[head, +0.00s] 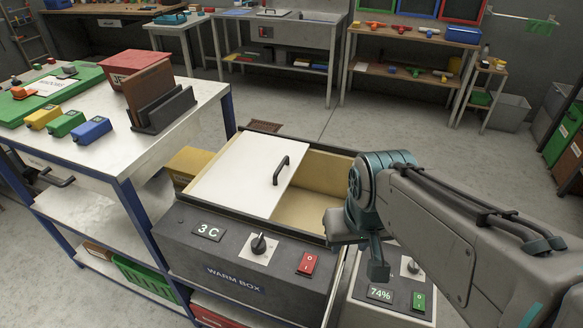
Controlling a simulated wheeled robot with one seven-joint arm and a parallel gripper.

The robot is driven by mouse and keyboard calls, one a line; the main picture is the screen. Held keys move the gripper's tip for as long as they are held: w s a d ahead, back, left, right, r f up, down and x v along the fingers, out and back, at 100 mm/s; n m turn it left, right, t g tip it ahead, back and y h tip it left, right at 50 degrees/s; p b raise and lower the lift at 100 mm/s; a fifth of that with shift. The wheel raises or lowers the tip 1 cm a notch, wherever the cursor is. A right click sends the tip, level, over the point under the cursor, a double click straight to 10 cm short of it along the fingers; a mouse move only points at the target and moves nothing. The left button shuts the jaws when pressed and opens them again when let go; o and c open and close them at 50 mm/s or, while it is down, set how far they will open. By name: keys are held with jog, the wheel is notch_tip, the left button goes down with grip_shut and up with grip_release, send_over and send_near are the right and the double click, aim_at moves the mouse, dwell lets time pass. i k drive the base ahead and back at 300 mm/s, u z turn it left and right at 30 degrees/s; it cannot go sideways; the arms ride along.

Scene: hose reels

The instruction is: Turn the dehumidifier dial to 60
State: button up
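A grey unit (365,312) at the lower right has a display (380,294) reading 74%, a dial (410,267) with a dark knob on a pale plate, and a green switch (419,301). I take it for the dehumidifier; no name label shows. My arm covers its right side and part of its top. My gripper (372,262) hangs pointing down, just left of the dial in the picture, above the unit's back edge. It appears apart from the knob, and nothing shows in it. Its finger gap is not clear from this angle.
The warm box (250,283) stands directly left, with a 3 C display (209,231), its own dial (259,245), a red switch (307,263) and a partly open white lid (235,172). A workbench (110,160) is further left. The floor behind is largely free.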

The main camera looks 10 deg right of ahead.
aim_at(413, 267)
jog(key=z, duration=0.15)
jog(key=k, duration=0.75)
jog(key=z, duration=0.75)
jog(key=i, duration=0.6)
